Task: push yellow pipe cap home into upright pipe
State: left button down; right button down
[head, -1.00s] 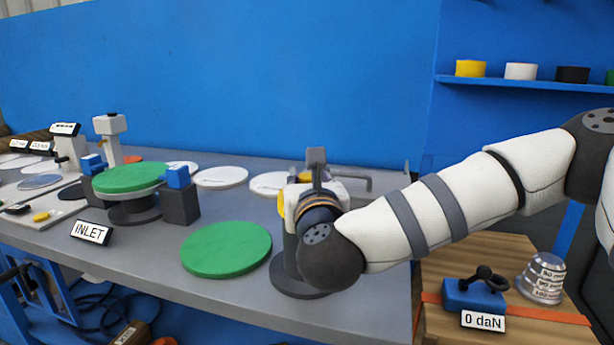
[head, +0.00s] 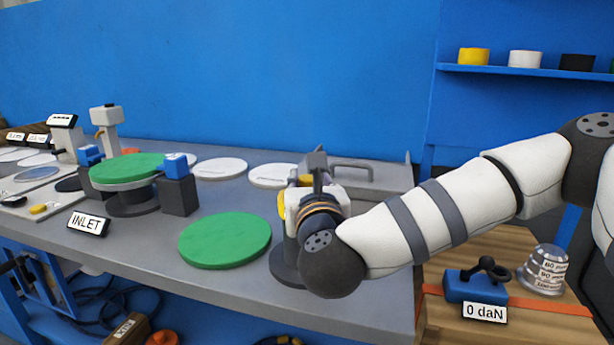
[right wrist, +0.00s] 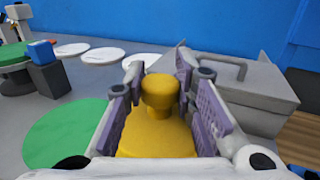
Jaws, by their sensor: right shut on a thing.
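The yellow pipe cap (right wrist: 158,128) fills the middle of the right wrist view, with a round knob on top. My right gripper (right wrist: 160,95) is shut on it, with a purple-padded finger on each side. In the head view a bit of yellow (head: 281,205) shows beside my right gripper (head: 306,187), mostly hidden by my wrist. Under the gripper stands a grey upright pipe (head: 290,246) on a dark round base (head: 284,272). The joint between cap and pipe is hidden, so I cannot tell how far in the cap sits. My left gripper is not in view.
A green disc (head: 225,240) lies left of the pipe. A grey box with a handle (head: 385,180) stands just behind. White discs (head: 220,168) lie along the back. A green-topped stand (head: 128,170) with blue-topped blocks is farther left, by the INLET sign (head: 88,224).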

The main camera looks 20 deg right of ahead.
jog(key=shift+f, duration=0.5)
jog(key=c, duration=1.2)
grip_release()
jog(key=shift+c, duration=0.2)
jog(key=v, duration=1.2)
